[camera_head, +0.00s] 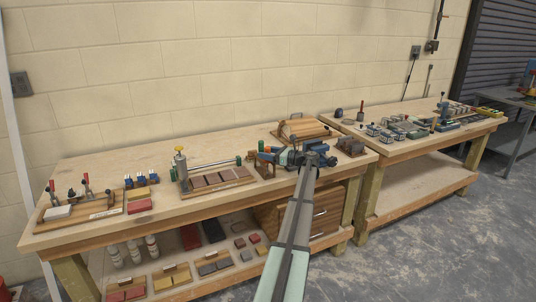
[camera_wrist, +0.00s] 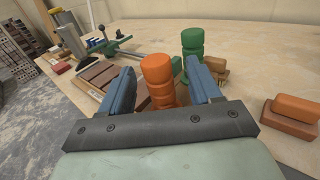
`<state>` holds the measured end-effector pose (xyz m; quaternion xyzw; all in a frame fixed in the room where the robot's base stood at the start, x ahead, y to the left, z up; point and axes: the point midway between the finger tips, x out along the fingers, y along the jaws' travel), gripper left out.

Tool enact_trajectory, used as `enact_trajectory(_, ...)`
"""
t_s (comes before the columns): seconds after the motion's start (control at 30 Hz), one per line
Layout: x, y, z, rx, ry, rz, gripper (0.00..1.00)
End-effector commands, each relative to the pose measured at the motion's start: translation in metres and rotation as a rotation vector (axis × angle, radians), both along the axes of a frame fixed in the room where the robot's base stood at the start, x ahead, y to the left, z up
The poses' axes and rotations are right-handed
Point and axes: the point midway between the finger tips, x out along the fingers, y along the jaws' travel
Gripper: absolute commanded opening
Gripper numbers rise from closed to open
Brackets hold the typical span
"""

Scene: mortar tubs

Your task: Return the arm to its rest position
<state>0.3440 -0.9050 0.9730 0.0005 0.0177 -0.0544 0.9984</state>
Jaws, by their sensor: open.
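My gripper (camera_head: 264,158) is over the near workbench, right of its middle, with the arm stretched out from the bottom of the head view. In the wrist view my gripper (camera_wrist: 160,68) has its two blue fingers apart. An orange turned piece (camera_wrist: 158,80) shows upright in the gap between the fingers; I cannot tell whether it is between them or just beyond. A green turned piece (camera_wrist: 192,42) stands behind it, to the right.
Toggle clamps (camera_head: 86,186) are at far left. A second bench (camera_head: 430,142) stands right. Bare benchtop lies along the back.

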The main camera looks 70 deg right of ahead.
Motion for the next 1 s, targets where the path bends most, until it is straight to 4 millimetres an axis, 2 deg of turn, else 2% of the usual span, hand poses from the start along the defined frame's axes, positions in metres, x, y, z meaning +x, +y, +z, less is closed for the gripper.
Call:
enact_trajectory(0.1,0.0,0.0,0.0,0.0,0.0,0.0,0.63)
enact_trajectory(0.37,0.0,0.0,0.0,0.0,0.0,0.0,0.88)
enact_trajectory(0.73,0.0,0.0,0.003,0.0,0.0,0.0,0.88)
enact_trajectory(1.0,0.0,0.0,0.019,-0.001,0.0,0.0,0.88)
